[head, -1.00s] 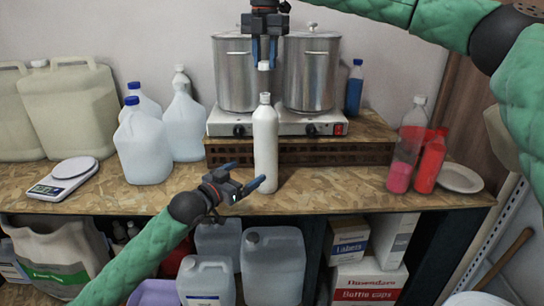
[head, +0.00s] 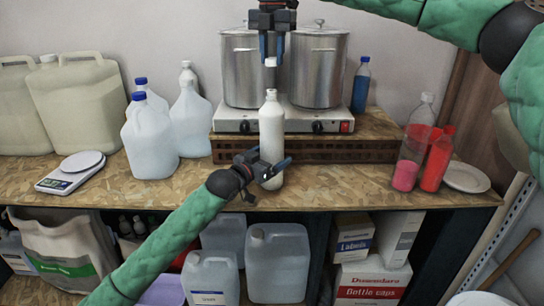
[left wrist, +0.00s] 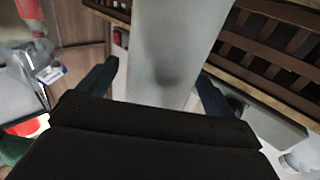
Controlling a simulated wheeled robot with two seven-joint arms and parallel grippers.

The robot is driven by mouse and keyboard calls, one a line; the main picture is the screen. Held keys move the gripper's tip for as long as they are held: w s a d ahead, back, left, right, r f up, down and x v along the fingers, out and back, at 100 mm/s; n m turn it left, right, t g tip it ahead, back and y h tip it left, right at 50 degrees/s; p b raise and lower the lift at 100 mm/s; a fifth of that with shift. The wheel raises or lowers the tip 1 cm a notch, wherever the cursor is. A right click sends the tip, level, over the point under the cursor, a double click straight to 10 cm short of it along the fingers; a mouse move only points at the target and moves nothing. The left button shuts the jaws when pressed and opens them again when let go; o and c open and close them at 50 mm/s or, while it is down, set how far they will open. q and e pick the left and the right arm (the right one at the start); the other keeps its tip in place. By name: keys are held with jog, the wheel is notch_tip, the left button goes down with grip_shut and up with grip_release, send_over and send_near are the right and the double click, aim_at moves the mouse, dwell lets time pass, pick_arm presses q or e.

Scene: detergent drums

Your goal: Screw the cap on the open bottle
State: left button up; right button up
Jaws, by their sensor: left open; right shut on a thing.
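The open white bottle (head: 271,130) stands upright near the front of the wooden worktop. My left gripper (head: 270,167) is open at the bottle's lower part. In the left wrist view the bottle (left wrist: 168,50) rises between the two spread fingers (left wrist: 157,85), with small gaps showing at its sides. My right gripper (head: 271,50) points down above the bottle, shut on the small white cap (head: 270,62). The cap is roughly in line with the bottle's neck, with a clear gap between them.
Two steel pots (head: 318,70) on a hot plate (head: 235,120) stand close behind the bottle on a raised wooden shelf (head: 370,125). Water jugs (head: 150,138) and a scale (head: 70,172) are at left. Red bottles (head: 437,160) and a plate (head: 466,178) are at right.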

pick_arm(q)
jog(key=shift+x, duration=1.25)
jog(key=c, duration=1.5)
jog(key=shift+o, duration=0.2)
pick_arm(e)
jog(key=shift+f, duration=2.4)
jog(key=shift+f, duration=0.9)
jog(key=shift+f, duration=0.55)
